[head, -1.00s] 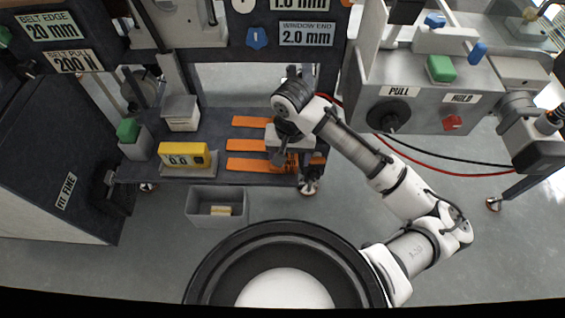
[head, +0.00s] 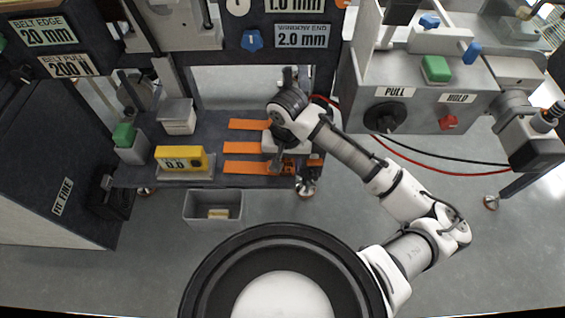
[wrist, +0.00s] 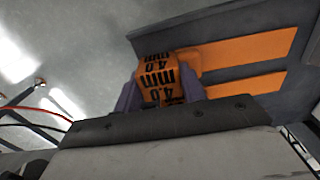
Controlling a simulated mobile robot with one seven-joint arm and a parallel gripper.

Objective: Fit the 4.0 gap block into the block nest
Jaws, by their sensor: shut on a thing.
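The orange 4.0 gap block (wrist: 162,82), marked "4.0 mm" in black, is between the two purple fingers of my gripper (wrist: 160,92) in the wrist view. My gripper is shut on it. In the head view my gripper (head: 284,163) is over the right end of the dark bench, and a bit of the block (head: 289,166) shows orange beside it. Orange strips (head: 244,148) lie on the bench just left of my gripper and partly under it. I cannot make out the block nest for certain; my wrist and gripper cover that end of the bench.
A yellow gauge reading 0.0 (head: 180,158) stands left on the bench, near a green-topped post (head: 125,137). A grey bin (head: 212,209) is below the front edge. A control box with knobs (head: 430,100) and red and black cables are to the right.

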